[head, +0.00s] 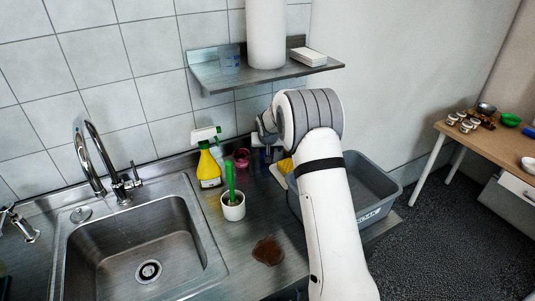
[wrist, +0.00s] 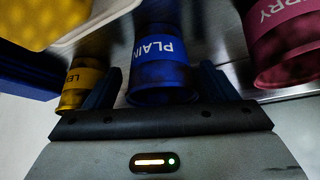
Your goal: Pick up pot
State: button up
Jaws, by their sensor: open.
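A blue pot (wrist: 160,70) marked "PLAIN" stands between the two fingers of my gripper (wrist: 160,88) in the wrist view. The fingers are apart, one on each side of it, and I cannot tell whether either touches it. A yellow pot (wrist: 82,85) is just left of the left finger. A dark pink pot (wrist: 285,45) is to the right, outside the fingers. In the head view the pink pot (head: 241,159) stands on the counter near the wall. The blue pot (head: 268,156) is partly hidden there by my gripper and arm.
A yellow spray bottle (head: 209,166) and a white cup (head: 233,207) with a green-handled brush stand to the left, beside the sink (head: 135,225). A grey bin (head: 372,188) is right of my arm. A shelf (head: 215,73) hangs above. A brown spill (head: 268,251) lies on the counter.

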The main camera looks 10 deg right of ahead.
jog(key=shift+f, duration=0.2)
jog(key=shift+c, duration=0.3)
jog(key=c, duration=1)
jog(key=shift+o, duration=0.2)
jog(key=shift+r, duration=0.15)
